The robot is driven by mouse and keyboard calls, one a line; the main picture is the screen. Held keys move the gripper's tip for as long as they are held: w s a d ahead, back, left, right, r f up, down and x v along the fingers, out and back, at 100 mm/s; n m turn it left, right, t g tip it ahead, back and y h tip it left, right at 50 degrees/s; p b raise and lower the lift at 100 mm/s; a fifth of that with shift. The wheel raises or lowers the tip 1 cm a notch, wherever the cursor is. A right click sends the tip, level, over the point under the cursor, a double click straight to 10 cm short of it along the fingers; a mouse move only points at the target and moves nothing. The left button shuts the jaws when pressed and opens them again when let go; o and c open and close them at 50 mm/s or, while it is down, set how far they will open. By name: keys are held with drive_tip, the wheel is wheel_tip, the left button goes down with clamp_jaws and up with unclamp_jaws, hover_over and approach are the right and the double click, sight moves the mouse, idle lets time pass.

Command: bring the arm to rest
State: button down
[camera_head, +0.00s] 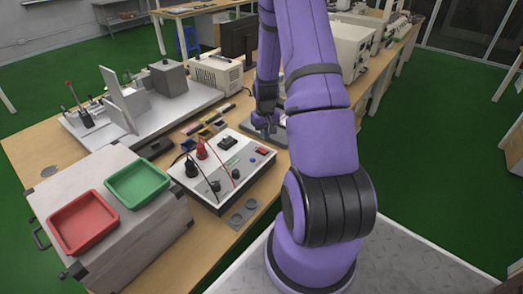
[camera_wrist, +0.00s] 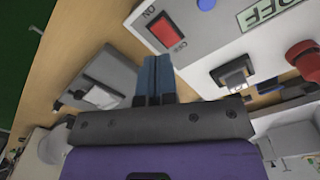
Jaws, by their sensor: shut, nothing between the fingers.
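My purple arm rises from the base at the right of the head view and reaches over the workbench. My gripper (camera_head: 267,130) hangs just past the far right end of the white test panel (camera_head: 245,180), partly hidden by my arm. In the wrist view my gripper (camera_wrist: 152,62) shows its two blue-grey fingers pressed together with nothing between them. The red rocker switch (camera_wrist: 166,30) on the panel is close to the fingertips in that view. I cannot tell whether the fingers touch the panel.
A red tray (camera_head: 82,222) and a green tray (camera_head: 138,184) sit on a grey case at the left. Cables with red and black plugs stand up from the panel. A monitor (camera_head: 239,38) and a white instrument (camera_head: 349,50) stand behind. Green floor at the right is open.

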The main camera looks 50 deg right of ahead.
idle(0.3)
drive_tip(key=a+r+n+t, duration=0.1)
drive_tip(key=a+r, duration=0.4)
drive_tip(key=r, duration=0.4)
drive_tip(key=a+r+t+h, duration=0.1)
drive_tip(key=a+r, duration=0.5)
drive_tip(key=r, duration=0.3)
drive_tip(key=a+r+n, duration=0.1)
drive_tip(key=a+r, duration=0.4)
drive_tip(key=r, duration=0.3)
drive_tip(key=s+a+r+n+t, duration=0.1)
drive_tip(key=s+a+r, duration=0.5)
drive_tip(key=s, duration=0.3)
drive_tip(key=s+a+r+n+t+y, duration=0.1)
drive_tip(key=s+a+r+n+t, duration=0.1)
drive_tip(key=s+a+r, duration=0.5)
drive_tip(key=s+a, duration=0.2)
drive_tip(key=shift+s+r, duration=0.3)
drive_tip(key=shift+s, duration=0.05)
drive_tip(key=shift+w, duration=0.1)
